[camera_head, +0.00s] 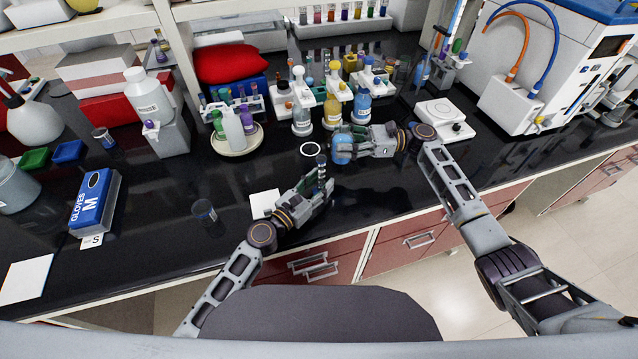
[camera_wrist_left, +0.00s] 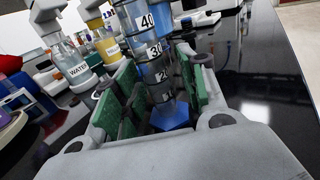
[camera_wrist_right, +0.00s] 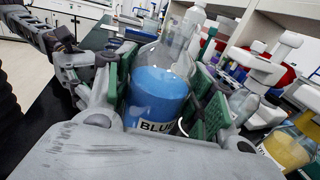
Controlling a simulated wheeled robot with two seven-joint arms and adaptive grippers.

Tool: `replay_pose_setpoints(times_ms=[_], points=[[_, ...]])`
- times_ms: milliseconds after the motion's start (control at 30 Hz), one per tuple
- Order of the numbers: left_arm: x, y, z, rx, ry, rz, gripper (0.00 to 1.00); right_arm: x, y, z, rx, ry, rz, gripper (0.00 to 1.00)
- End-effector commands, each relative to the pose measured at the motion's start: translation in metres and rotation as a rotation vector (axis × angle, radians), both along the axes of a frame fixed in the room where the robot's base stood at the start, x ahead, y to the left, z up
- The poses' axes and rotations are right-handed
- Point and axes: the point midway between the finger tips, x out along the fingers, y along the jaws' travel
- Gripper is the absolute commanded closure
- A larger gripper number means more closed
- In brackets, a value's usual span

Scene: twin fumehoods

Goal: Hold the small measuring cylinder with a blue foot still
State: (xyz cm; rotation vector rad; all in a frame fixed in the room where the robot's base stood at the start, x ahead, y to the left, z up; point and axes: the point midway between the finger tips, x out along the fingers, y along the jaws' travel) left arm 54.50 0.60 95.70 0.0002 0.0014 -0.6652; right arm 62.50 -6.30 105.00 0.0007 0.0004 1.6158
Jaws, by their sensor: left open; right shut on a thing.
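The small measuring cylinder (camera_head: 322,166) is clear, with number bands and a blue foot (camera_wrist_left: 172,116), and stands near the counter's front edge. It also shows large in the left wrist view (camera_wrist_left: 150,48). My left gripper (camera_head: 320,190) is open, with its green pads on either side of the cylinder; whether a pad touches it I cannot tell. My right gripper (camera_head: 350,142) is shut on a round glass bottle of blue liquid (camera_wrist_right: 157,92) labelled "BLUE". In the head view this bottle (camera_head: 341,153) is just behind and right of the cylinder.
A white ring (camera_head: 310,149) and a white card (camera_head: 264,203) lie nearby. A dark-capped small beaker (camera_head: 205,211) stands left. The counter between it and the glove box (camera_head: 95,200) is mostly clear.

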Motion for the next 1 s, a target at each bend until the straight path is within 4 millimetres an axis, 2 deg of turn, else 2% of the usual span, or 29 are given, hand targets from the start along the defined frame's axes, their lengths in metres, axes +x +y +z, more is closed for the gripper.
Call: replay_pose_setpoints(times_ms=[200, 533, 1000], points=[[0.0, -0.0001, 0.0003, 0.0, 0.0, 0.0, 0.58, 0.0002, 0.0001, 0.0011, 0.002, -0.001, 0.0, 0.81], [-0.0001, -0.0001, 0.0003, -0.001, -0.001, 0.0, 1.0, 0.0002, 0.0001, 0.0011, 0.001, -0.001, 0.0, 0.81], [0.0, 0.0, 0.0003, 0.0, 0.0, 0.0, 1.0, 0.0002, 0.0001, 0.0012, 0.001, -0.001, 0.0, 0.81]])
